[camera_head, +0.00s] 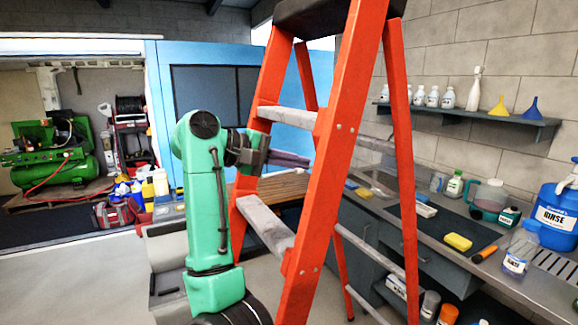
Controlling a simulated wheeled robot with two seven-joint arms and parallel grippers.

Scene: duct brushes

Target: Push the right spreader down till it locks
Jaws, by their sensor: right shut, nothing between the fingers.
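An orange stepladder (332,170) stands open in the middle of the view, with grey steps and a dark top cap. A pale bar (376,146) runs between its right front rail and a rear rail; it looks like the right spreader, but I cannot tell whether it is locked.
A workbench (470,262) with bottles, a yellow sponge (458,242) and a blue jug (556,215) runs along the right wall. A shelf (470,118) hangs above it. A green compressor (55,150) stands far left. The floor at left front is clear.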

